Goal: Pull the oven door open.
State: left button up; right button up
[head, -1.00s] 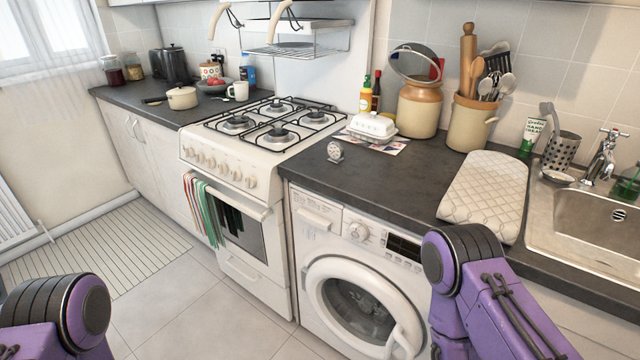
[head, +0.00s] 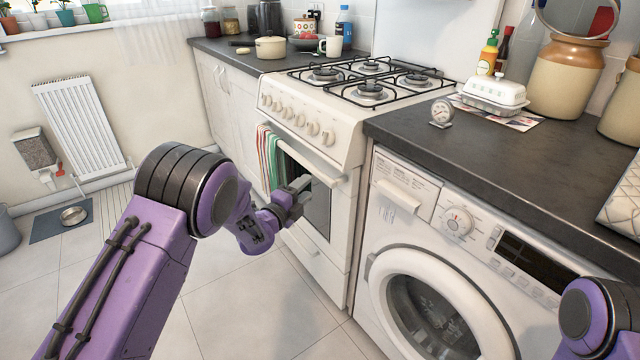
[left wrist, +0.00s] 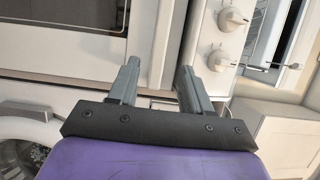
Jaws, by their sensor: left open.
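The white oven door (head: 322,222) with its dark glass looks shut below the row of knobs. Its white handle bar (head: 329,176) runs across the top of the door. My left gripper (head: 304,184) is open in front of the door, close to the handle. In the left wrist view, the open fingers (left wrist: 158,82) point at the oven front, and a white strip, probably the handle, shows between and beyond them. I cannot tell if they touch it. My right gripper is out of view.
Striped towels (head: 268,157) hang at the left end of the handle. The washing machine (head: 400,205) stands right of the oven under the dark counter (head: 480,135). Pan supports (head: 370,88) top the stove. The tiled floor (head: 225,310) in front is clear.

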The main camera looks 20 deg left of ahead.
aim_at(318, 176)
pick_arm(q)
jog(key=x, duration=0.9)
jog(key=shift+a+f, duration=0.1)
grip_shut()
jog(key=shift+a, duration=0.1)
